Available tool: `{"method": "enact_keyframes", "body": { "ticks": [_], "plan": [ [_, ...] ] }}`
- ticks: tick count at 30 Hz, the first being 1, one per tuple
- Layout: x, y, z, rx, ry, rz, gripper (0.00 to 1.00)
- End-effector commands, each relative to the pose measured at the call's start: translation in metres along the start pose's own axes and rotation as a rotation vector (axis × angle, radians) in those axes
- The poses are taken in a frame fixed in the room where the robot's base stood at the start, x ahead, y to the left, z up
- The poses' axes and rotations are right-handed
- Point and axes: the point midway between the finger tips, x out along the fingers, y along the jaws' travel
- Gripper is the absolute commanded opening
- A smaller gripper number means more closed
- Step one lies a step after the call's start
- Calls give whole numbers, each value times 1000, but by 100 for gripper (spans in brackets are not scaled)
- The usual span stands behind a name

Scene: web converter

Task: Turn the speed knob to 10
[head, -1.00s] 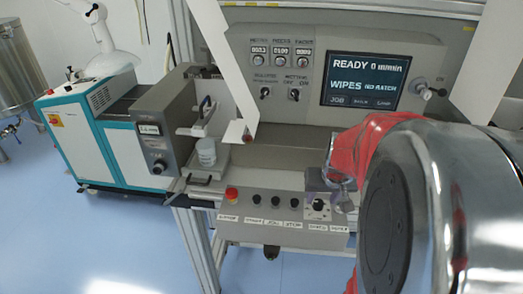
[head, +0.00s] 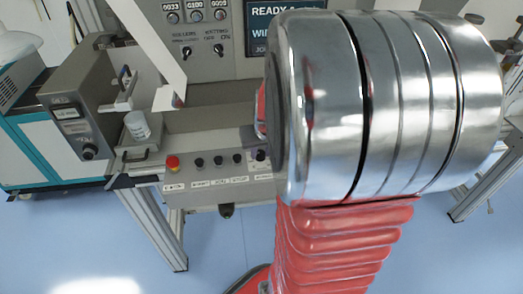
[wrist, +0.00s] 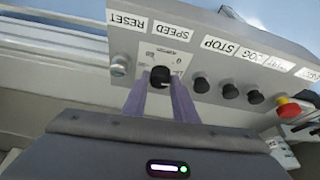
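The speed knob (wrist: 160,76) is a round black knob on a dial plate under the SPEED label, seen upside down in the wrist view. My gripper (wrist: 160,84) has its two purple fingers reaching toward the panel, one on each side of the knob. A narrow gap seems to show between the fingers and the knob, so they look open around it. The pointer and the dial numbers are too small to read. In the head view my arm hides the knob and the gripper. The display (head: 262,28) is mostly covered.
Black STOP and JOG buttons sit beside the knob, with a red emergency button (wrist: 288,108) farther along. A metal RESET button (wrist: 119,66) is on the other side. The control box (head: 215,185) also shows in the head view. A white cup (head: 137,125) stands left.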

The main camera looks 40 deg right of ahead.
Motion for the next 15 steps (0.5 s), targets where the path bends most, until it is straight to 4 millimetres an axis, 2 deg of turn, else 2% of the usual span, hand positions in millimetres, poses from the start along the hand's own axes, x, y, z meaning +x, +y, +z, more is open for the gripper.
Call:
{"method": "enact_keyframes", "body": {
  "ticks": [8, 15],
  "plan": [
    [0, 0, 0, 0, 1, 1, 3],
    [0, 0, 0, 16, 0, 8, 3]
  ]
}}
